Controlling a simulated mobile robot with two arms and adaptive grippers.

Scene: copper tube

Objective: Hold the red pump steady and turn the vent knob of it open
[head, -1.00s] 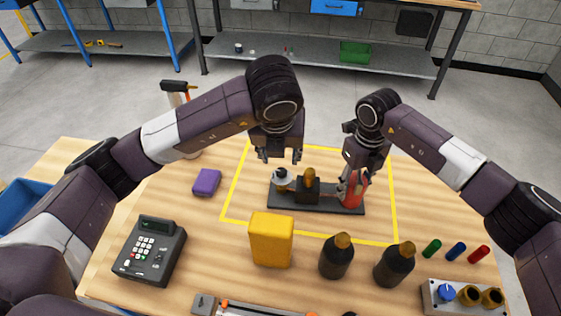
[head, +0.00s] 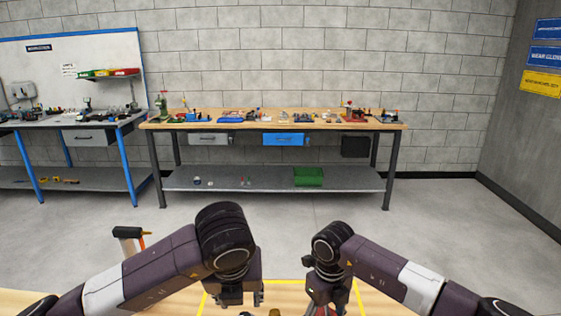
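The view is tilted up, so the table top and the red pump are mostly below the lower edge. Only the tip of an amber-brown part (head: 274,312) of the assembly shows at the bottom edge, between my two grippers. My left gripper (head: 243,299) points down to the left of that tip, with its fingers apart and nothing seen between them. My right gripper (head: 324,305) points down on the right side; its fingertips are cut off by the lower edge. Whether it touches the red pump cannot be seen.
A strip of the wooden table (head: 285,295) with yellow tape lines shows at the bottom. Beyond open floor, a workbench (head: 270,125) with blue drawer and a green bin (head: 308,177) lines the wall.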

